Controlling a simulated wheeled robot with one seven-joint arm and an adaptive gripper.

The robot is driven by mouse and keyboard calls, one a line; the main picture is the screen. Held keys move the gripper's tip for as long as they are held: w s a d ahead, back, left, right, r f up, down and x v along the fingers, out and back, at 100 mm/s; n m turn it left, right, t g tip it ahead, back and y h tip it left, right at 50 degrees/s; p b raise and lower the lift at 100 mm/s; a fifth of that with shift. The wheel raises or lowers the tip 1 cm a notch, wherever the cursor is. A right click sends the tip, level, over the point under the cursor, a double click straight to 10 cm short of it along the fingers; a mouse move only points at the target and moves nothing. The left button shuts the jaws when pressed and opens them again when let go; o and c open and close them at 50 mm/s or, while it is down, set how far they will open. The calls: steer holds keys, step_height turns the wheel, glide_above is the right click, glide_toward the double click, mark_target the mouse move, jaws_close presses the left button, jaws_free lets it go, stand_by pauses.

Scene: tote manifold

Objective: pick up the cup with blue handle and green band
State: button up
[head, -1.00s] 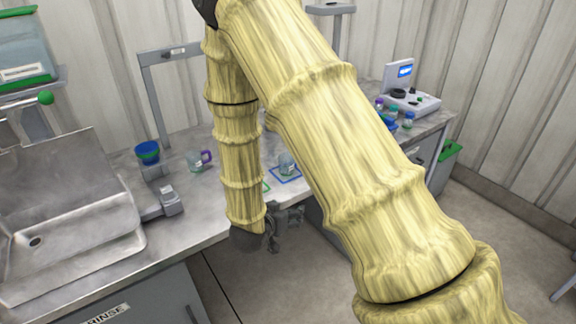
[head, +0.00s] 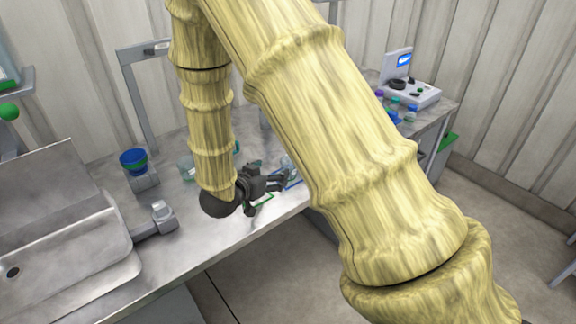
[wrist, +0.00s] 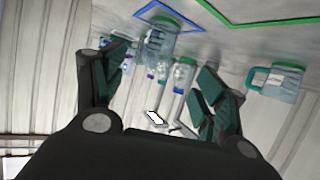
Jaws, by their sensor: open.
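In the wrist view, a clear cup (wrist: 277,82) with a blue-green handle and a green band stands to the right, outside the fingers. Another clear cup (wrist: 158,42) with a green band stands ahead, between the fingertip lines; its handle cannot be made out. That second cup also shows in the head view (head: 288,164), at the blue outlined square (head: 293,181), partly hidden by my arm. My gripper (head: 272,188) is open and empty, low over the bench's front part, fingers pointing right toward that square. It also shows in the wrist view (wrist: 163,68).
A dark blue tub (head: 134,162) with a green band sits on a grey stand at left, near the sink (head: 70,235). A green outline (head: 262,203) lies by the gripper. Several small jars (head: 396,108) and a device with a screen (head: 410,92) stand at back right.

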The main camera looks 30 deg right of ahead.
steer(key=x, duration=0.3)
steer(key=p+x, duration=0.1)
steer(key=x, duration=0.1)
steer(key=shift+s+d, duration=0.3)
steer(key=shift+d, duration=0.05)
steer(key=shift+w+a+f+p+x, duration=0.1)
steer(key=shift+p+x, duration=0.3)
steer(key=shift+x, duration=0.75)
steer(key=shift+w+a+f+p+x, duration=0.1)
steer(key=shift+p+x, duration=0.3)
steer(key=shift+x, duration=0.8)
steer(key=c, duration=1.1)
steer(key=shift+r, duration=0.1)
